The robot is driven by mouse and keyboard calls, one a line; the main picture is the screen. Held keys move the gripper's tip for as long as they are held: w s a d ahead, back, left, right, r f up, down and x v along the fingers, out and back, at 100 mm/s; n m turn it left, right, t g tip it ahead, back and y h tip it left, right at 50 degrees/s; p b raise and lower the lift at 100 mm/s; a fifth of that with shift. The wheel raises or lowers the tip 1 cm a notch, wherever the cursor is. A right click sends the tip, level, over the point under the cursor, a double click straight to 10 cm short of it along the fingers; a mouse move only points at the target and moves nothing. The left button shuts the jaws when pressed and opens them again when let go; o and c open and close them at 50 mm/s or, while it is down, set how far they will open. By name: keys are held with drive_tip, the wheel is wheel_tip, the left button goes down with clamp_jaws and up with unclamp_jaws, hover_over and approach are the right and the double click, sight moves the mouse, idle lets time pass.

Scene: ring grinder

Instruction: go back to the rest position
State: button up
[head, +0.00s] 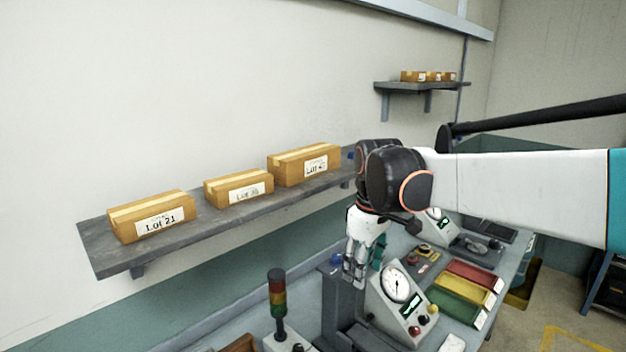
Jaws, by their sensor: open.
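My gripper (355,274) points down over the workbench, near the centre of the head view. Its fingers are apart and I see nothing held between them. The fingertips are small in the picture and overlap the grey machine column (342,310) behind or below them. I cannot tell whether they touch it. My white arm reaches in from the right edge, with a dark wrist joint above the gripper.
A dial gauge box (396,286) stands just right of my gripper. Red, yellow and green trays (450,305) lie further right. A signal tower (278,298) stands at left. A wall shelf (110,262) holds cardboard boxes (152,216). A smaller shelf (400,87) hangs further back.

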drive_tip(key=s+d+f+m+t+b, duration=0.2)
drive_tip(key=s+d+f+m+b, duration=0.1)
drive_tip(key=s+f, duration=0.3)
drive_tip(key=s+d+f+m+t+b, duration=0.1)
drive_tip(key=s+d+f+m+b, duration=0.2)
drive_tip(key=s+f+b, duration=0.3)
drive_tip(key=s+d+f+m+t+b, duration=0.2)
drive_tip(key=s+d+f+m+b, duration=0.1)
drive_tip(key=s+f, duration=0.4)
drive_tip(key=s+b, duration=0.1)
drive_tip(key=s, duration=0.2)
drive_tip(key=shift+s+d+m+t+b, duration=0.2)
drive_tip(key=shift+s+m+t+b, duration=0.1)
drive_tip(key=shift+s+b, duration=0.1)
